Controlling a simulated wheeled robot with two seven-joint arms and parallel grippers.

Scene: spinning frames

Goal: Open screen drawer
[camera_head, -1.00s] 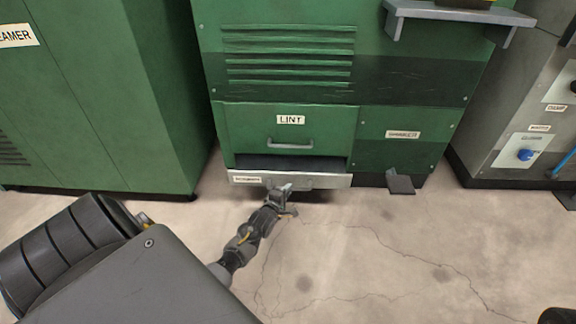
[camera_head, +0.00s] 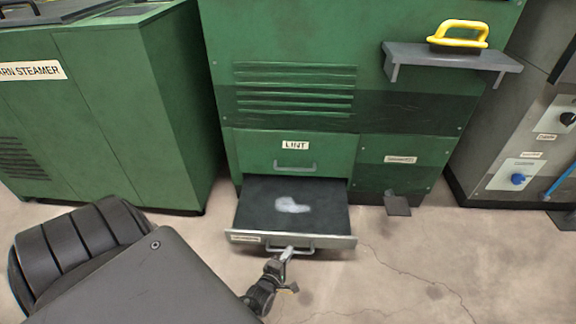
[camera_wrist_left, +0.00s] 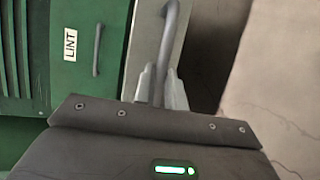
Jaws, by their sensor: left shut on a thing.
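The screen drawer (camera_head: 328,243) is the low drawer of the green machine, below the panel marked LINT. It stands pulled well out, with a dark screen surface (camera_head: 257,205) inside and a pale grey clump (camera_head: 292,205) on it. Its front is light metal with a small label at the left and a bar handle (camera_head: 305,249). My left gripper (camera_head: 287,254) is shut on this handle. In the left wrist view the handle (camera_wrist_left: 168,45) runs down between the two fingers (camera_wrist_left: 160,88). My right gripper is not in view.
The LINT drawer (camera_head: 324,152) above is shut. A dark pedal (camera_head: 397,206) sticks out at the machine's lower right. A grey shelf (camera_head: 455,58) with a yellow handle (camera_head: 459,34) juts out above. Bare concrete floor (camera_head: 400,270) lies in front.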

